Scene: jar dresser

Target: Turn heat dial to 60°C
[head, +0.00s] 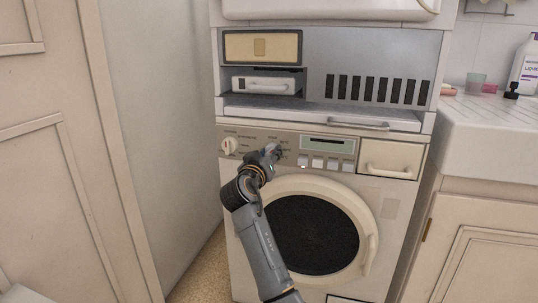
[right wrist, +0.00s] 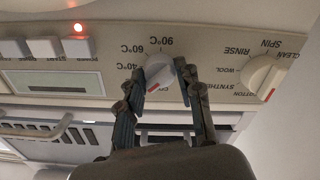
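The heat dial (right wrist: 158,70) is a white knob on the washing machine's panel, seen upside down in the right wrist view. Its labels read 40°C, 60°C and 90°C. Its red mark lies on the side away from the 90°C label, beside partly hidden lettering, not at 60°C. My right gripper (right wrist: 160,76) has one fingertip on each side of the dial, close against it, and looks closed on it. In the head view my right gripper (head: 274,152) is at the panel and hides the dial. My left gripper is out of view.
The programme dial (head: 229,146) sits left of my gripper; it also shows in the right wrist view (right wrist: 262,76). Several buttons (head: 318,163) and a display (head: 328,145) are to the right. The round door (head: 366,210) is below. A counter (head: 490,120) stands right.

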